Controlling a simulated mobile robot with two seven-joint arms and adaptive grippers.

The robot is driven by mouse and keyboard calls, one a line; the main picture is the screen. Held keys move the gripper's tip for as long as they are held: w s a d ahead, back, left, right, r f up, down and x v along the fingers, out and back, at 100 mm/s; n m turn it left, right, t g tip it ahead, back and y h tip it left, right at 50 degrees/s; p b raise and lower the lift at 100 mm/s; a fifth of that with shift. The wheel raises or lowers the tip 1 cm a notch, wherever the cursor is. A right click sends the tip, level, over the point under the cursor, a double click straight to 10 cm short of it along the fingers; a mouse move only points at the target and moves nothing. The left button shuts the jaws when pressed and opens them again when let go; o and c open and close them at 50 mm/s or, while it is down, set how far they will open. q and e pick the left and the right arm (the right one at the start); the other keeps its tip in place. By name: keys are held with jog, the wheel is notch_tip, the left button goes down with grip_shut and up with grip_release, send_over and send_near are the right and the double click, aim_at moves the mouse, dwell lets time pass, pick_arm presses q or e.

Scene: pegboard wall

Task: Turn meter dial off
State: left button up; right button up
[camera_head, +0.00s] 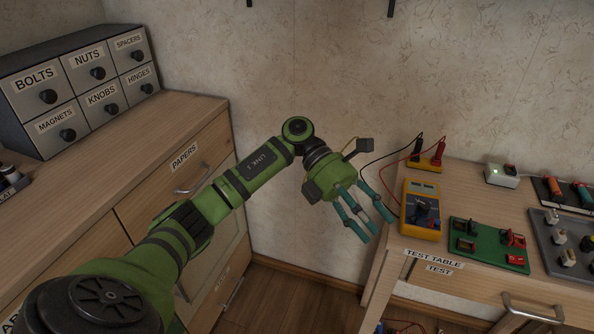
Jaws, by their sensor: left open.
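The yellow multimeter (421,209) lies on the left part of the test table, with a small display at its top and a dark face below. Its dial (427,211) is small and dark, and I cannot read its setting. My left gripper (372,219) is to the left of the meter, apart from it, with its teal fingers spread and empty. It hangs by the table's left edge. My right gripper is not in view.
The test table (469,173) also holds a green board (487,245) and a grey tray (567,243) right of the meter. Black and red probes stand in a yellow holder (428,160) behind it, their cables running nearby. A drawer cabinet (190,165) stands at left.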

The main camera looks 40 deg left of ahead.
pick_arm(q)
jog(key=w+a+r+n+t, duration=0.1)
jog(key=w+a+n+t, duration=0.5)
jog(key=a+n+t, duration=0.35)
jog(key=w+a+r+n+t, duration=0.1)
jog(key=w+a+n+t, duration=0.4)
jog(key=a+n+t, duration=0.4)
jog(key=w+a+f+n+t+y, duration=0.3)
jog(key=a+f+n+y, duration=0.5)
jog(key=f+n+y, duration=0.3)
notch_tip(320, 180, down, 2)
jog(key=n, duration=0.4)
jog(key=shift+a+y, duration=0.25)
jog(key=shift+y, duration=0.15)
jog(key=shift+f+n, duration=0.15)
jog(key=shift+n, duration=0.1)
